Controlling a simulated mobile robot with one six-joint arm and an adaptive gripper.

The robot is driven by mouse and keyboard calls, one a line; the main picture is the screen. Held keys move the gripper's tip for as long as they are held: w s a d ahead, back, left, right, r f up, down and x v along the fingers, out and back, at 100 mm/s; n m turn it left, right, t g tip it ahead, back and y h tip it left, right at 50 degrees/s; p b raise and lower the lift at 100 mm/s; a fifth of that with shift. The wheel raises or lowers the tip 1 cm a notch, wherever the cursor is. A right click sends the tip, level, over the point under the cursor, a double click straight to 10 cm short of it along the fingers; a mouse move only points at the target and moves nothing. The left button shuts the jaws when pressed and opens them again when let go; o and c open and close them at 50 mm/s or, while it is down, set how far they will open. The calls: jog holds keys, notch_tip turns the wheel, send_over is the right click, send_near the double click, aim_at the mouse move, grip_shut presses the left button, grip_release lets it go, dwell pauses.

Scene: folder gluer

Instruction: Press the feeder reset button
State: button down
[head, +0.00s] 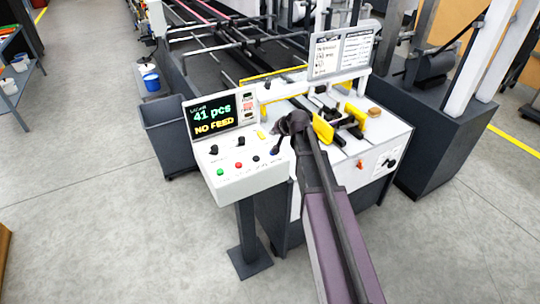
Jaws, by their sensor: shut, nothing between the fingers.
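The control console (236,187) stands on a dark post in the middle of the head view. Its sloped white panel carries a green button (220,172), a red button (238,165), a black button (256,158) and dark knobs (213,150). The labels are too small to read, so I cannot tell which control is the feeder reset button. My gripper (275,150) is shut and empty at the panel's right end, pointing down and left. I cannot tell whether it touches the panel. It may hide a control there.
The console screen (211,115) reads "41 pcs" and "NO FEED". The feeder table (370,150) with yellow guides (323,130) lies right of the console. A grey bin (171,135) stands behind left. Open floor (100,220) lies to the left.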

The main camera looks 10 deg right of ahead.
jog(key=shift+f+b, duration=3.15)
jog(key=shift+f, duration=0.35)
jog(key=shift+w+f+b, duration=0.1)
jog(key=shift+f+b, duration=0.75)
jog(key=shift+r, duration=0.15)
jog(key=shift+r+p, duration=0.75)
jog(key=shift+p, duration=0.15)
jog(key=shift+r, duration=0.15)
jog(key=shift+r+p, duration=2.4)
jog(key=shift+p, duration=0.1)
